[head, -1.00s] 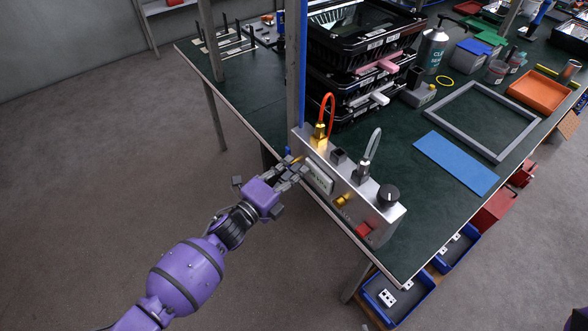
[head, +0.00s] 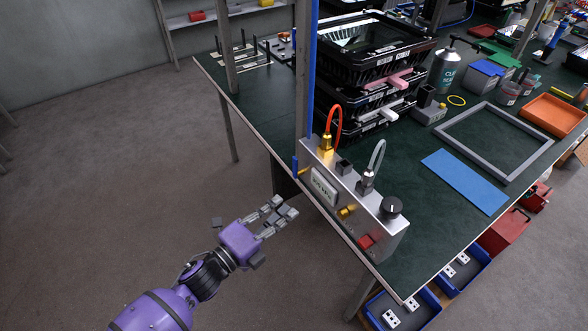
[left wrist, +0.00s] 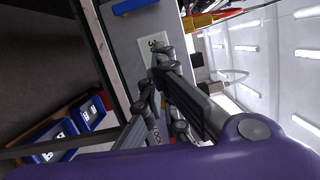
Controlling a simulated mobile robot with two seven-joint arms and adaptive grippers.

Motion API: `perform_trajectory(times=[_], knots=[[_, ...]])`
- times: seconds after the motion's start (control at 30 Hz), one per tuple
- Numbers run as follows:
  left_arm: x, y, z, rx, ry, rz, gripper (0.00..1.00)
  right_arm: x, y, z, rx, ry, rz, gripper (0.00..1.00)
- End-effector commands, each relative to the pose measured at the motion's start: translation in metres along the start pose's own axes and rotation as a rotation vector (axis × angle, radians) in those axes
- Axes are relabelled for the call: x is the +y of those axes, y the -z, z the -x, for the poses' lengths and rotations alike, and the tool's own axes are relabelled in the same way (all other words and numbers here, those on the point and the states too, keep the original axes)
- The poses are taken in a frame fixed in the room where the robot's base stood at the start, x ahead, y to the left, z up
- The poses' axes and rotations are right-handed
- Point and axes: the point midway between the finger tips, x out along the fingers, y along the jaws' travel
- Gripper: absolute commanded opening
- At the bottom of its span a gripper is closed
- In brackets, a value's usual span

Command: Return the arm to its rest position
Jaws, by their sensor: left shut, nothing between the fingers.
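My left gripper (head: 279,213) is at the end of the purple arm in the head view. It is shut and empty, in the air just off the left edge of the green-topped bench (head: 246,97). Its fingertips are apart from the grey control box (head: 352,200), which stands at the bench edge with a display, a black knob and a red button. In the left wrist view, the fingers (left wrist: 152,92) show in front of the box face (left wrist: 132,45). My right gripper is not in view.
A metal post (head: 304,75) with a blue strip rises beside the box. Black housings (head: 370,45) are stacked behind it. A blue mat (head: 464,180) and grey frame (head: 493,140) lie on the bench. Blue bins (head: 463,270) sit below. The floor to the left is clear.

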Motion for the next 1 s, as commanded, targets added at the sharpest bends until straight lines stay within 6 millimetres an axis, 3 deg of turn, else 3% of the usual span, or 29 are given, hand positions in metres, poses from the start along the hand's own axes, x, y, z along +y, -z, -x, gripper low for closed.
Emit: perform_trajectory(times=[0.3, 0.47, 0.53, 0.77, 0.87, 1.0], knots=[[0.004, -0.004, 0.001, -0.017, -0.017, 0.061, 0.00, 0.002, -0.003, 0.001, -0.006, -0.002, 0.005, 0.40], [0.007, -0.024, -0.001, -0.122, -0.055, 0.314, 0.00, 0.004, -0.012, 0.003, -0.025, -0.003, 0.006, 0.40], [0.016, -0.029, 0.011, -0.211, -0.079, 0.500, 0.00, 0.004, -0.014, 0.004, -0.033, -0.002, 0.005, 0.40], [0.065, -0.017, 0.090, -0.534, -0.141, 1.083, 0.00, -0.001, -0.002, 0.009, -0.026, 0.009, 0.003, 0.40], [0.088, 0.002, 0.139, -0.694, -0.156, 1.318, 0.00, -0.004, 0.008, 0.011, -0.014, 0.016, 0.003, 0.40], [0.113, 0.041, 0.219, -0.933, -0.158, 1.603, 0.00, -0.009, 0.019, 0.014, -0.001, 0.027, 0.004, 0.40]])
